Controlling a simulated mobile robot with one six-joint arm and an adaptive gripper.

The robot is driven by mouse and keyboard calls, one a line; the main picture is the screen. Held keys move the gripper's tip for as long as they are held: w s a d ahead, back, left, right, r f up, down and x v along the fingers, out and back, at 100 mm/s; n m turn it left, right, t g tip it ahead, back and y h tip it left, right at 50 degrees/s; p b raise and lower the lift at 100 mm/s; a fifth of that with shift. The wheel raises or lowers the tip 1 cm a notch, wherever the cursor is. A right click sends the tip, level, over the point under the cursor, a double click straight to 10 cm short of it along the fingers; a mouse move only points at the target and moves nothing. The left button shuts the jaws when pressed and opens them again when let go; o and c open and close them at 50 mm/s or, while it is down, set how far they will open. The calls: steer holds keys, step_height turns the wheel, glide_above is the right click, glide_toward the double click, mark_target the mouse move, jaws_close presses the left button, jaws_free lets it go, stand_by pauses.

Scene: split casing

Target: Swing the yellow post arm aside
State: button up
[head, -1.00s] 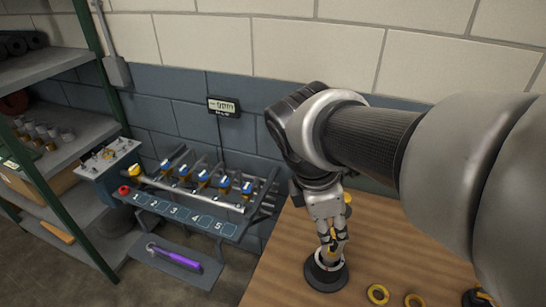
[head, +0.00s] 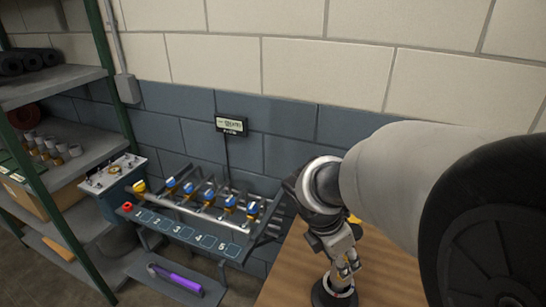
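My gripper (head: 344,268) points down over the front-left part of the wooden table (head: 285,289). Its fingers are close above a round black base (head: 331,296) with a pale, short post or collar in its middle. Whether they touch it I cannot tell. Whether the fingers are open or shut is too small to tell. A small yellow part (head: 353,218) shows just behind my wrist. It may belong to the yellow post arm, but my arm hides the rest, so its shape and direction cannot be seen.
Left of the table is a numbered rack (head: 190,228) with several blue-and-yellow pieces. A purple-handled tool (head: 180,281) lies on a lower shelf. A green-framed shelf (head: 60,170) stands at the far left. A small display (head: 231,125) hangs on the wall. My arm blocks the right side.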

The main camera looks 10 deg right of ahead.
steer(key=shift+b+x, duration=0.45)
steer(key=shift+x, duration=1.25)
steer(key=shift+c, duration=0.4)
jaws_close()
